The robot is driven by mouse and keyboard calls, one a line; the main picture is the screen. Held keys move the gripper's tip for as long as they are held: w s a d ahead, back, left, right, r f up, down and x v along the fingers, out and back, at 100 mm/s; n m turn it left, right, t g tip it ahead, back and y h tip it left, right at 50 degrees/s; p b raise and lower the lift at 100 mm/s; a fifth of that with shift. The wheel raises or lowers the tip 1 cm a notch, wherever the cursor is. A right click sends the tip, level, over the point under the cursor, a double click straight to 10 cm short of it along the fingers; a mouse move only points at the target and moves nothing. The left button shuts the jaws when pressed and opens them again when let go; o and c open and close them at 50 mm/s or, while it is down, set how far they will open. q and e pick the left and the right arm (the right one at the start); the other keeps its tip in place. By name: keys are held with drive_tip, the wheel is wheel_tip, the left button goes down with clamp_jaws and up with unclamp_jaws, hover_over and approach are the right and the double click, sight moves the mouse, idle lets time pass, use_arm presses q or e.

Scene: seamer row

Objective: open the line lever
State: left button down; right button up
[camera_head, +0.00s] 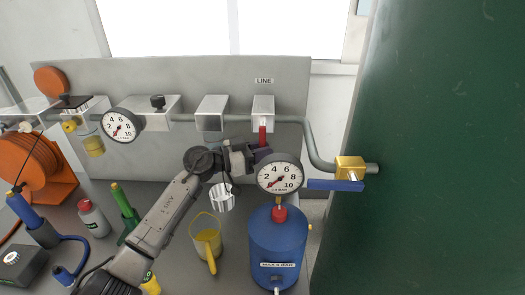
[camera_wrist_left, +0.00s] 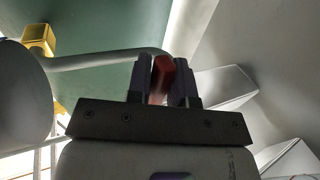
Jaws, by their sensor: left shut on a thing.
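The line lever is a red handle (camera_head: 263,134) that hangs down from the grey valve box (camera_head: 263,108) under the LINE label. My left gripper (camera_head: 259,150) is at the lower part of this lever, its arm coming up from the lower left. In the left wrist view the red lever (camera_wrist_left: 160,78) stands between the two dark fingers of my left gripper (camera_wrist_left: 163,82), which is shut on it. The lever's lower end is hidden by the fingers in the head view. My right gripper is in neither view.
A pressure gauge (camera_head: 280,174) on a blue tank (camera_head: 277,245) stands just below and right of the gripper. A brass valve with a blue handle (camera_head: 335,185) is further right, before a green wall (camera_head: 440,150). A yellow jug (camera_head: 206,238) stands below the arm.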

use_arm(q)
drive_tip(key=shift+d+r+n+h+p, duration=0.35)
drive_tip(key=shift+h+p, duration=0.25)
drive_tip(key=shift+p, duration=0.5)
drive_tip(key=shift+d+r+n+t+h, duration=0.15)
drive_tip(key=shift+d+n+t+h, duration=0.6)
drive_tip(key=shift+t+h, duration=0.3)
drive_tip(key=shift+d+r+n+t+h, duration=0.1)
drive_tip(key=shift+d+n+t+h, duration=0.65)
drive_tip(key=shift+t+h, duration=0.25)
drive_tip(key=shift+a, duration=0.1)
drive_tip(key=c, duration=1)
unclamp_jaws()
drive_tip(key=shift+c, duration=0.2)
